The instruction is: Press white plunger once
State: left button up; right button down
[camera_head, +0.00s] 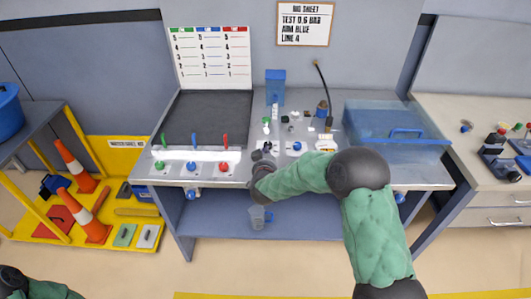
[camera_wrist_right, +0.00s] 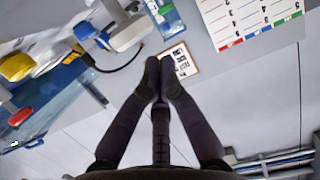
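Several small white parts stand at the back middle of the bench, and I cannot tell for sure which is the white plunger. One white part (camera_head: 307,114) is left of the dark and blue fitting. In the right wrist view a large white part (camera_wrist_right: 128,35) stands up and left of the fingertips, apart from them. My right gripper (camera_head: 266,149) is over the bench's front middle, its arm reaching in from the lower right. In the right wrist view its fingers (camera_wrist_right: 159,64) meet at the tips with nothing visible between them. My left gripper is out of view.
Three coloured levers (camera_head: 195,140) stand at the bench's left front, before a dark panel (camera_head: 210,115). A clear blue lidded box (camera_head: 385,120) is at the right. A blue box (camera_head: 275,87) stands behind. A clear jug (camera_head: 258,216) shows below the bench's front edge.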

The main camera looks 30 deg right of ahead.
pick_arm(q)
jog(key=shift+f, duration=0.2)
pick_arm(e)
jog(key=shift+f, duration=0.55)
